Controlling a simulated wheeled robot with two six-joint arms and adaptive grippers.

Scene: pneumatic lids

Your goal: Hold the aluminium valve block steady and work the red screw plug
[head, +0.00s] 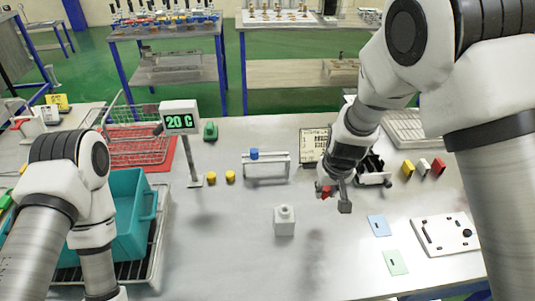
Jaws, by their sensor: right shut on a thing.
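The aluminium valve block (284,226) is a small pale cube standing upright on the table near the middle. A round neck shows on its top, with no red on it. My right gripper (336,195) is above the table, behind and to the right of the block and apart from it. It is shut on a small red piece, the red screw plug (326,191), partly hidden by the fingers. My left arm comes in at the lower left and bends down out of the picture; its gripper is not in view, and nothing is seen holding the block.
A teal crate (125,215) stands on a rack at left. A "20 C" display (180,118) stands on a post. Yellow caps (230,177) and a metal frame (266,167) are behind the block. A white plate (445,234) and blue card (379,225) lie right. Table around the block is clear.

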